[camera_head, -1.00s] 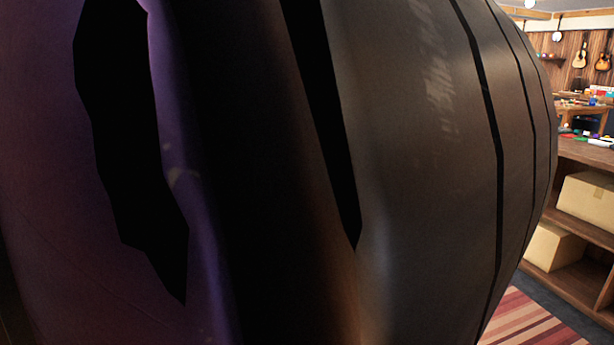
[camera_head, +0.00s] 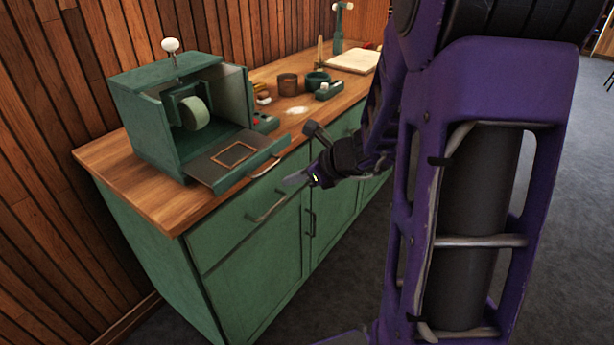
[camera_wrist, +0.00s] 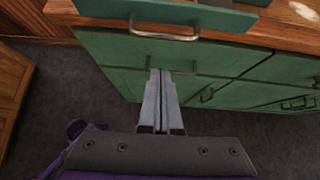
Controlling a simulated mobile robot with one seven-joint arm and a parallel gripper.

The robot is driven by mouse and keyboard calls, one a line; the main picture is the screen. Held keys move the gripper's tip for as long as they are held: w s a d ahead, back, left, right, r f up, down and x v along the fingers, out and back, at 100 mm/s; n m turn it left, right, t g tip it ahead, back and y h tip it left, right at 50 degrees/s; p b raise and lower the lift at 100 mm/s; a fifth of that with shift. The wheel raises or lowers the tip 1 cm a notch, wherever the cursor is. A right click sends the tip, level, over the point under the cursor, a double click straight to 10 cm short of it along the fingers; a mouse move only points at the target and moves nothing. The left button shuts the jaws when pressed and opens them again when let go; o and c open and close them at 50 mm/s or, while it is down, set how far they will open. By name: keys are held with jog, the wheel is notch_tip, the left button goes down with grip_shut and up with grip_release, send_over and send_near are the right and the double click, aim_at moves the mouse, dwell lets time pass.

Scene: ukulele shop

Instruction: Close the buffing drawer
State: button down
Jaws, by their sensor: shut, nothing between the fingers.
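The buffing drawer (camera_head: 222,170) is a shallow green tray with a dark inside. It sticks out from the base of the green buffing box (camera_head: 150,125), over the front edge of the wooden counter. Its front has a metal handle, which also shows at the top of the wrist view (camera_wrist: 165,36). My gripper (camera_head: 287,181) is shut and empty, in front of the cabinet and a little right of and below the drawer front. In the wrist view its fingertips (camera_wrist: 160,73) point toward the cabinet front, below the drawer handle. I see no contact with the drawer.
The green cabinet (camera_head: 240,285) below has its own drawer and doors with handles. A wooden wall stands behind. The grey floor in front is clear.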

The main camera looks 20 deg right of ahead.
aim_at(233, 155)
jog(key=w+a, duration=0.1)
jog(key=w+a+r, duration=0.1)
jog(key=shift+w, duration=0.4)
jog(key=w+a, duration=0.2)
jog(key=w, duration=0.1)
jog(key=w+a+p, duration=0.1)
jog(key=w+a, duration=0.4)
jog(key=w, duration=0.2)
jog(key=shift+a+p, duration=0.15)
jog(key=shift+p, duration=0.2)
jog(key=shift+w+a+r, duration=0.15)
